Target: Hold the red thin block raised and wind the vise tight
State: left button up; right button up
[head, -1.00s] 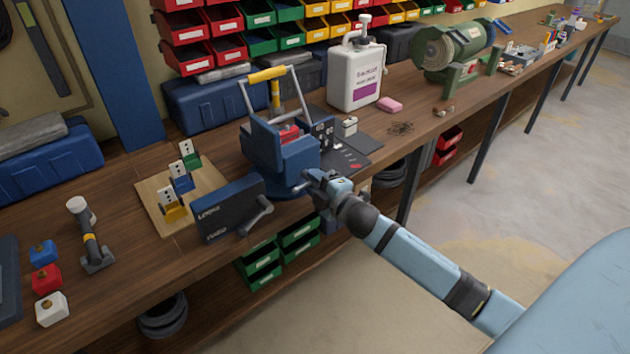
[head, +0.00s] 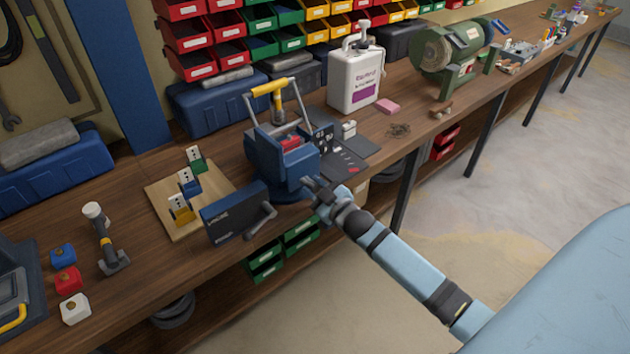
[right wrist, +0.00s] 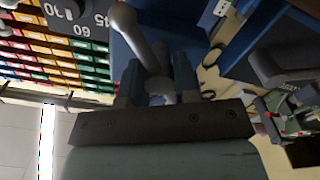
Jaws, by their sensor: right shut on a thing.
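The blue vise (head: 265,158) stands on the bench near its front edge. The red thin block (head: 290,142) shows as a small red patch at the top of the vise, between its jaws; most of it is hidden. My right gripper (head: 315,188) is at the front right of the vise. In the right wrist view my right gripper (right wrist: 158,85) is shut on the grey vise handle (right wrist: 137,35), a rod with a rounded knob. My left gripper is out of view.
A dark blue box with a lever (head: 235,212) stands left of the vise. A wooden board (head: 158,196) carries socket pieces. A white jug (head: 353,92) and pink block (head: 388,107) stand behind to the right.

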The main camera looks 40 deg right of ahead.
jog(key=m+p, duration=0.2)
jog(key=m, duration=0.1)
jog(key=shift+r, duration=0.1)
jog(key=shift+m+p, duration=0.4)
jog(key=shift+m, duration=0.4)
jog(key=m, duration=0.1)
jog(key=m+p, duration=0.1)
jog(key=m, duration=0.2)
jog(key=shift+s+f+p, duration=0.1)
jog(key=shift+f+p, duration=0.15)
jog(key=shift+p, duration=0.1)
jog(key=shift+m, duration=0.4)
jog(key=o, duration=0.9)
jog(key=shift+r, duration=0.1)
jog(key=shift+s, duration=0.1)
